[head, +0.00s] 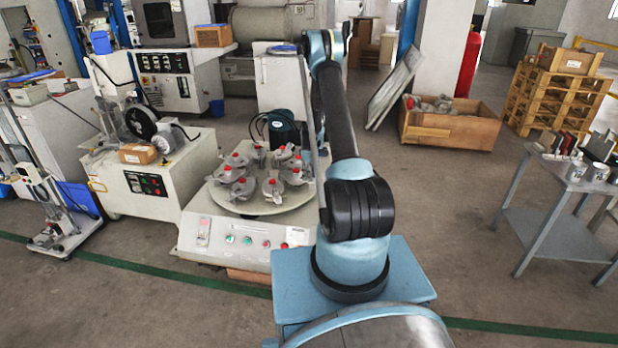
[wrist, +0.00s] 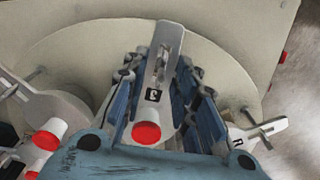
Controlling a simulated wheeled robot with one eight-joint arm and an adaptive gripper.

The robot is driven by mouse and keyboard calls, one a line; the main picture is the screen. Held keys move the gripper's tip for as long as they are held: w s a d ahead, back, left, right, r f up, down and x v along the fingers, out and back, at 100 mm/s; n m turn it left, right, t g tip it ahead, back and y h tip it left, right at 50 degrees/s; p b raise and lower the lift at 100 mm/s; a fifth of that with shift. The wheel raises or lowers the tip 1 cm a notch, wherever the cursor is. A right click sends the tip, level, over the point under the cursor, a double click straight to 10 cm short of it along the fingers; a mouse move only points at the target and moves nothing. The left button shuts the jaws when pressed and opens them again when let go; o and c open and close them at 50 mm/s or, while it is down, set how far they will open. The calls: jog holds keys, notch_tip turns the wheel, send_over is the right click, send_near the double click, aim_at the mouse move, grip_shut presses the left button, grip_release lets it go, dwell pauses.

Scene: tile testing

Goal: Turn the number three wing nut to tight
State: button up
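In the wrist view, a grey metal fixture with a slotted arm (wrist: 166,42), a black label (wrist: 153,95) and a red-capped white cylinder (wrist: 146,133) lies between the fingers of my gripper (wrist: 156,75). The label's mark is too small to read surely. The blue fingers stand apart on either side, with gaps beside the fixture; contact is not clear. Which part is the number three wing nut, I cannot tell. In the head view, several such red-topped fixtures ring a round plate (head: 262,208); my gripper cannot be made out there.
Neighbouring fixtures stand close by at left (wrist: 60,110) and right (wrist: 262,131) in the wrist view. A dark green motor (head: 283,128) stands behind the plate. The control panel (head: 245,238) is along the machine's front. Open floor lies to the right.

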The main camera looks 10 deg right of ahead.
jog(key=shift+f, duration=0.1)
grip_shut()
jog(key=shift+m, duration=0.3)
jog(key=m, duration=0.3)
jog(key=shift+m, duration=0.3)
jog(key=m, duration=0.3)
jog(key=shift+d+m, duration=0.1)
jog(key=shift+m, duration=0.2)
jog(key=m, duration=0.5)
jog(key=shift+d, duration=0.1)
jog(key=m, duration=0.5)
